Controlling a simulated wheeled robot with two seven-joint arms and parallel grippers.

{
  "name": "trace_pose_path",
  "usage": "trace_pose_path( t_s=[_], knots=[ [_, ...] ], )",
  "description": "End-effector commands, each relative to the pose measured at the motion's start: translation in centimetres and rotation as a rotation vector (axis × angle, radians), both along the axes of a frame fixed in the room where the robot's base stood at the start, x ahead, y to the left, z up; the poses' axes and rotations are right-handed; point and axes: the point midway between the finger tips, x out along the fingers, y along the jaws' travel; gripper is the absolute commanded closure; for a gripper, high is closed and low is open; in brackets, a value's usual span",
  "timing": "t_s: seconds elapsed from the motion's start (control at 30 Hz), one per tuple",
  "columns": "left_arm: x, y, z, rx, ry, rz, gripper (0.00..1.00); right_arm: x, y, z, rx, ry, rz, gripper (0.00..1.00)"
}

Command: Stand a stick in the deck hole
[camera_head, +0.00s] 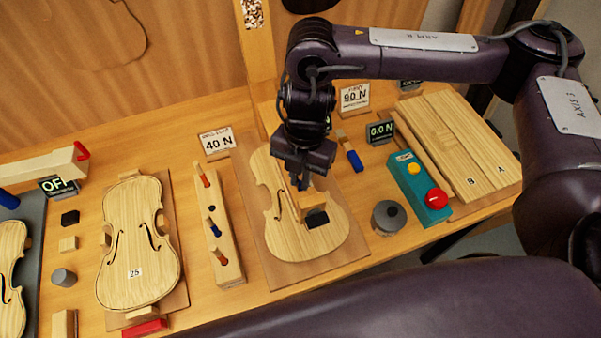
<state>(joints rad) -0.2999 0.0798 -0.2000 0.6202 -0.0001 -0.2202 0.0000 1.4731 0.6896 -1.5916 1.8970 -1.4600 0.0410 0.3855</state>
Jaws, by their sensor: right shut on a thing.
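Left of that plate lies a long pale wooden deck (230,268) with a dark hole (212,209). A red stick (205,181) shows at its far end, a blue stick (215,229) in the middle, and another red stick (221,257) at the near end. My left gripper is not in view.
A wooden block (313,200) with a black pad (316,218) is right under my right gripper. A grey weight (388,217) and a teal button box (420,187) stand to the right. Another violin plate (138,245) lies left of the deck.

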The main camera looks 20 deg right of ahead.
Motion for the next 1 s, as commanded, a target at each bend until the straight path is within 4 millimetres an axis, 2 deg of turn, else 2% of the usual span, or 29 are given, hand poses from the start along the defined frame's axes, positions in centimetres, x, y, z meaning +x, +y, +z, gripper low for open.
trace_pose_path(
  t_s=[0.6,0.63,0.8,1.0],
  knots=[
    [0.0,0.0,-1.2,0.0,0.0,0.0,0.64,0.0,0.0,-1.6,0.0,-0.001,0.0,1.0],
    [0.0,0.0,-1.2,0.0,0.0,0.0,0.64,0.0,0.0,-1.6,0.0,-0.001,0.0,0.87],
    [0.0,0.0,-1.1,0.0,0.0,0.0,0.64,0.0,0.0,-1.6,-0.001,-0.001,0.0,0.65],
    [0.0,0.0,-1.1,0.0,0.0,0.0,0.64,0.0,0.0,-1.6,-0.001,-0.001,0.0,0.63]
  ],
)
